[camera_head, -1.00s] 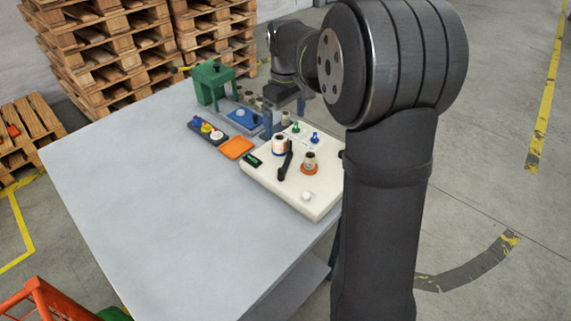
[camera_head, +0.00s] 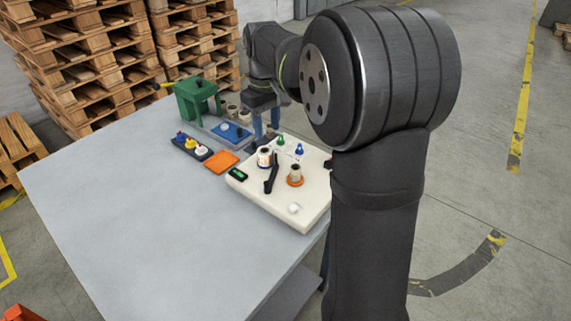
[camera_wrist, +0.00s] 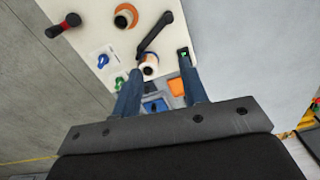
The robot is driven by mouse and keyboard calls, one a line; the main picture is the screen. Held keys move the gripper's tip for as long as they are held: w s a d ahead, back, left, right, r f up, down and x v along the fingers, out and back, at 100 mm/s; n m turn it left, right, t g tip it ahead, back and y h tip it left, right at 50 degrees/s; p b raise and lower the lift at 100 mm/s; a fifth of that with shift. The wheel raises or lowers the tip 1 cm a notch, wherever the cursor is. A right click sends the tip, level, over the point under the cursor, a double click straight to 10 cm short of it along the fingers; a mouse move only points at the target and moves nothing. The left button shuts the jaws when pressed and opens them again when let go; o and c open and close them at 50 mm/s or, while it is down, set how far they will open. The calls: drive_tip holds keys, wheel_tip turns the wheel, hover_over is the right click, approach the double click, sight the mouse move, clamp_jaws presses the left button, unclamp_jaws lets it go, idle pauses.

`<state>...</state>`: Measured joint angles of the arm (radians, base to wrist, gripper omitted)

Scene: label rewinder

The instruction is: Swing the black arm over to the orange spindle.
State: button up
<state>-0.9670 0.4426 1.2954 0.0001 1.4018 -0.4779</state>
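The black arm (camera_head: 271,176) lies on the cream board (camera_head: 258,196), with one end beside the white roll (camera_head: 264,158) and its body pointing toward the board's front. The orange spindle (camera_head: 295,176), an orange disc with a pale core, stands to its right, apart from it. The wrist view shows the black arm (camera_wrist: 155,33) from above, between the orange spindle (camera_wrist: 125,18) and the green display (camera_wrist: 183,52). My gripper (camera_wrist: 160,66) is open and empty, its fingertips either side of the white roll in that view. In the head view its fingers are partly hidden.
Green and blue pegs (camera_head: 299,150) stand at the board's back, and a white knob (camera_head: 294,208) at its front. A red-and-black handle (camera_wrist: 63,25) is at the board's edge. An orange pad (camera_head: 221,162) and a button box (camera_head: 192,146) lie left. The table's left is clear.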

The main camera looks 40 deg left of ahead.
sight(267, 182)
drive_tip(key=f, duration=0.5)
drive_tip(key=s+d+f+m, duration=0.1)
drive_tip(key=f, duration=0.5)
drive_tip(key=s+f+m, duration=0.1)
drive_tip(key=f, duration=0.5)
drive_tip(key=shift+s+d, duration=0.15)
drive_tip(key=shift+s, duration=0.1)
clamp_jaws()
